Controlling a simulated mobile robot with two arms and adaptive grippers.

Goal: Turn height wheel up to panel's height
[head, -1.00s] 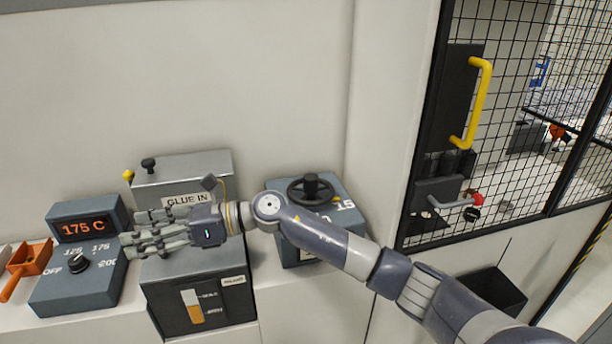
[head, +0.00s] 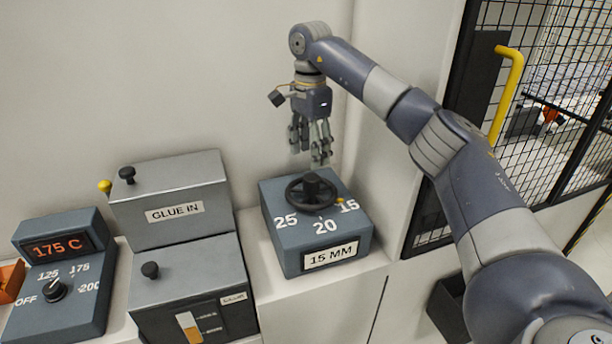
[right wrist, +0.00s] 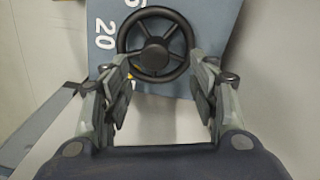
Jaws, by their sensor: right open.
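The black height wheel (head: 312,190) lies flat on top of a blue-grey box (head: 290,247). The box is marked 25, 20 and 15 around the wheel, and its front label (head: 331,256) reads 15 MM. An orange mark (head: 341,200) sits at the wheel's edge near the 15. My right gripper (head: 318,160) points down just above the wheel, open and empty. In the right wrist view the wheel (right wrist: 154,46) shows just beyond and between the two open fingers (right wrist: 160,88). No panel can be made out. My left gripper is not in view.
Left of the wheel box stands the GLUE IN unit (head: 172,190) with black knobs and a glue level window (head: 188,327). Further left is a heater box (head: 75,290) reading 175 C. A mesh door with a yellow handle (head: 508,90) is at right.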

